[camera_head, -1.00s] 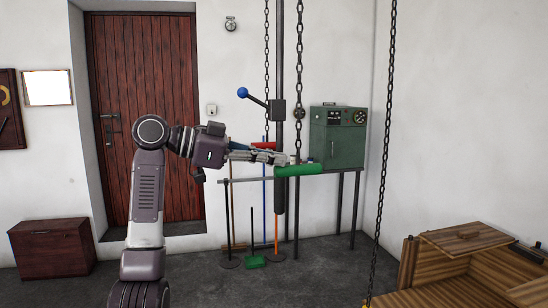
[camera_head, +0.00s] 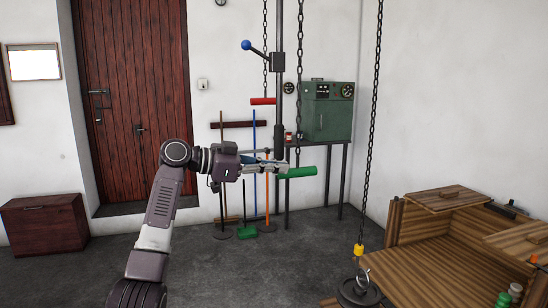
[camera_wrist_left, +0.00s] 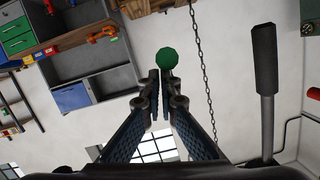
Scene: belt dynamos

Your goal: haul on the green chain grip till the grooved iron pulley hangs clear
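The green chain grip (camera_head: 300,172) is a short bar at the lower end of a hanging chain. My left gripper (camera_head: 283,168) is shut on its left end. In the left wrist view the grip shows end-on as a green disc (camera_wrist_left: 167,57) at the tips of my close-set fingers (camera_wrist_left: 161,82). The dark grooved pulley (camera_head: 358,291) is at the bottom edge, under a ring and a yellow hook fitting (camera_head: 359,250) on another chain. Its lower part is cut off, so I cannot tell whether it hangs free. My right gripper is not in view.
A red grip (camera_head: 263,101) hangs higher on a chain at the back. A blue-knobbed lever (camera_head: 246,45) sits on a post. A green cabinet (camera_head: 327,112) stands on a bench. An open wooden crate (camera_head: 440,245) is at right, beside the pulley. The floor at centre is clear.

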